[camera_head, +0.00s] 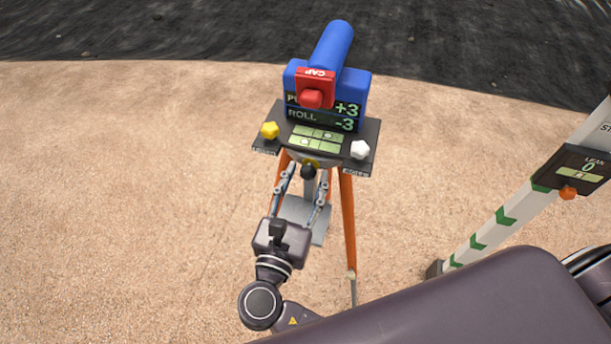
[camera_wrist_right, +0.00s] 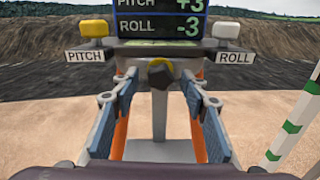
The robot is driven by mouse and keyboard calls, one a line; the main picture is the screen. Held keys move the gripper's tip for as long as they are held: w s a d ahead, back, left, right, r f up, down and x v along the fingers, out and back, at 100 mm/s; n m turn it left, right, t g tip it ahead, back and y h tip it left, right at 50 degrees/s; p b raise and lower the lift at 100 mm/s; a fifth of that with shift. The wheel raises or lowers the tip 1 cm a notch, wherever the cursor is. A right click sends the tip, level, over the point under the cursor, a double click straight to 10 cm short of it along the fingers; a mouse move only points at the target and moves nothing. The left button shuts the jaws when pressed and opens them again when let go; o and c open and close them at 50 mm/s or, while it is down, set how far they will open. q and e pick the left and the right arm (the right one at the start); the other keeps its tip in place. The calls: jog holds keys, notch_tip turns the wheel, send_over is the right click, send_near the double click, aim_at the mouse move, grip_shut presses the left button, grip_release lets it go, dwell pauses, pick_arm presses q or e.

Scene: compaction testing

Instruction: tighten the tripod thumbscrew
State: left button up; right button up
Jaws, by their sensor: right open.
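The thumbscrew, a black knob (camera_head: 308,172) with a yellow part behind it, sits under the front edge of the tripod's head plate (camera_head: 345,137). It also shows in the right wrist view (camera_wrist_right: 159,75). My right gripper (camera_head: 308,180) is open, its two fingers on either side of the knob and apart from it. In the right wrist view the fingertips (camera_wrist_right: 166,88) stand wide with the knob centred between and beyond them. The orange tripod legs (camera_head: 347,220) stand on sandy ground. My left gripper is not in view.
A blue instrument (camera_head: 331,50) with a red cap (camera_head: 314,78) stands on the plate; its display reads +3 and roll -3. A yellow knob (camera_head: 270,131) and a white knob (camera_head: 360,150) flank it. A white-green staff (camera_head: 510,214) leans at right.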

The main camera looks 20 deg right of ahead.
grip_shut()
jog(key=shift+a+m, duration=0.1)
jog(key=shift+m, duration=1.4)
grip_release()
jog(key=v, duration=1.2)
